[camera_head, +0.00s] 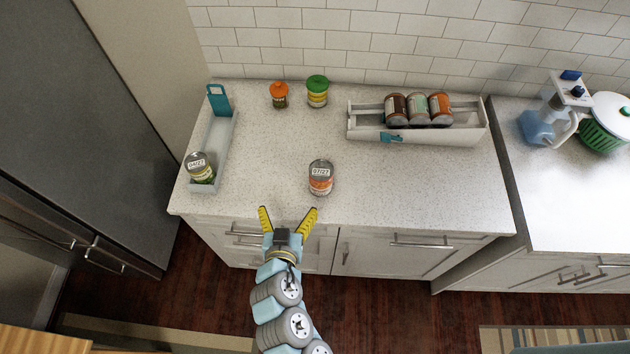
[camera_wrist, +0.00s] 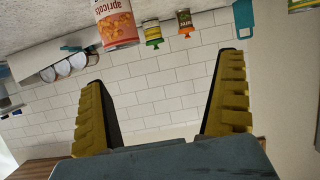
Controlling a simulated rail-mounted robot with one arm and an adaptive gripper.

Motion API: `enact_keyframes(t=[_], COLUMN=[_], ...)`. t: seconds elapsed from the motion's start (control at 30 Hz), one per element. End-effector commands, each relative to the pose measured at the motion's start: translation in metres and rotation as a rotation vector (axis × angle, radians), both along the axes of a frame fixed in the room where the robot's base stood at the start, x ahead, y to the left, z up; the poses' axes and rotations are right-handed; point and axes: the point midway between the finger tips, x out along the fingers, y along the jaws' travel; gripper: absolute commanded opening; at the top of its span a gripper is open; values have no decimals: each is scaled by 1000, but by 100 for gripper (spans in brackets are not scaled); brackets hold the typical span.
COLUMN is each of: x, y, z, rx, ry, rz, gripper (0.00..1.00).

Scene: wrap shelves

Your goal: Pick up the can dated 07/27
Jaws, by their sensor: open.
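The can dated 07/27 (camera_head: 320,178) stands upright on the speckled counter near its front edge. Its lid carries the date and its label is orange and white. In the wrist view this can (camera_wrist: 116,24) shows upside down at the top, with "apricots" on its label. My gripper (camera_head: 288,214) is open and empty at the counter's front edge, in front of the can and a little to its left, apart from it. In the wrist view both yellow fingers of my gripper (camera_wrist: 165,95) are spread wide with nothing between them.
A can dated 04/27 (camera_head: 199,168) stands in a narrow tray (camera_head: 218,135) at the left. Orange-lidded (camera_head: 279,95) and green-lidded (camera_head: 317,92) jars stand at the back. A white rack (camera_head: 440,138) holds three cans at the right. The counter (camera_head: 420,185) around the 07/27 can is clear.

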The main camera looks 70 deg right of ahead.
Motion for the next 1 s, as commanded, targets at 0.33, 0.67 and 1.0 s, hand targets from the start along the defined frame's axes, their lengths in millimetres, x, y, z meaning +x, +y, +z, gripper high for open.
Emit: enact_keyframes(t=[0.33, 0.67, 1.0], x=[-43, -37, -30], y=[-19, -46, -81], z=[-10, -24, -35], rx=[47, 46, 48], ry=[-8, -8, -3], rz=[-166, -165, -166], gripper=[100, 100, 100])
